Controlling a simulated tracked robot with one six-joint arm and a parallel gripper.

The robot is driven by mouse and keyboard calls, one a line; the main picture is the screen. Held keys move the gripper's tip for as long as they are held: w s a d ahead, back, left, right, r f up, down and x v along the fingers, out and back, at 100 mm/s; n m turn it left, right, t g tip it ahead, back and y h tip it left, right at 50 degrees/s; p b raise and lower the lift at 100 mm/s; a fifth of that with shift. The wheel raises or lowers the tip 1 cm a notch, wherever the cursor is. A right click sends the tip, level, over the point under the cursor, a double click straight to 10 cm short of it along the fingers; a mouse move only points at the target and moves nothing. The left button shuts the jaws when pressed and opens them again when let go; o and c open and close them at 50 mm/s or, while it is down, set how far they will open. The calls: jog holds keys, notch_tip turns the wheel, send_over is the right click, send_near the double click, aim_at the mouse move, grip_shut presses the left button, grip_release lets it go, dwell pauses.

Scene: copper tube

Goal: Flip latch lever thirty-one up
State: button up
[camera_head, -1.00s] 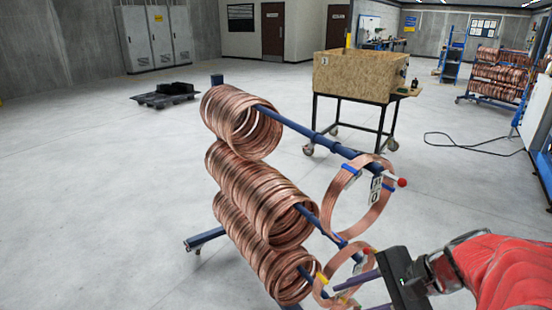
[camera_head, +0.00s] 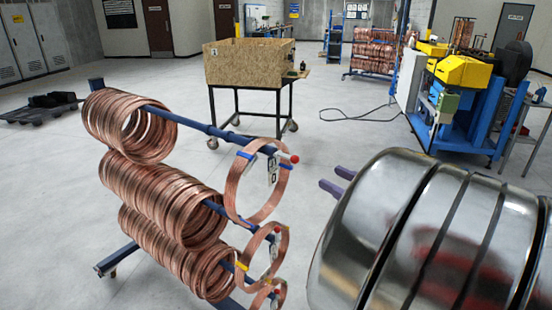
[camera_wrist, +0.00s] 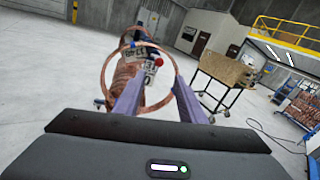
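The top blue rod (camera_head: 215,131) of the coil rack ends in a short lever with a red knob (camera_head: 294,159), which points right. A white number plate (camera_head: 272,168) hangs there beside a single copper ring (camera_head: 231,192). In the wrist view the red knob (camera_wrist: 158,62) sits beside a plate (camera_wrist: 150,67) that seems to read 31. Further plates (camera_wrist: 137,51) lie above and left of it. My gripper (camera_wrist: 156,92) is open and empty, its two purple fingers pointing toward the ring and plates. In the head view its fingertips (camera_head: 331,178) are right of the knob, apart from it.
Lower rods carry copper coils (camera_head: 165,200) and similar red-tipped levers (camera_head: 277,231). A wooden crate on a wheeled stand (camera_head: 247,62) is behind. A black cable (camera_head: 360,115) lies on the floor, and blue and yellow machinery (camera_head: 455,95) stands at right.

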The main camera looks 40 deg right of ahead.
aim_at(298, 161)
jog(key=shift+w, duration=0.15)
jog(key=shift+w+a, duration=0.15)
jog(key=shift+w, duration=2.1)
jog(key=shift+w+a, duration=0.2)
jog(key=shift+w, duration=2.1)
jog(key=shift+w+a, duration=0.15)
jog(key=shift+w, duration=2.1)
jog(key=shift+c, duration=0.2)
grip_shut()
jog(key=shift+a, duration=0.15)
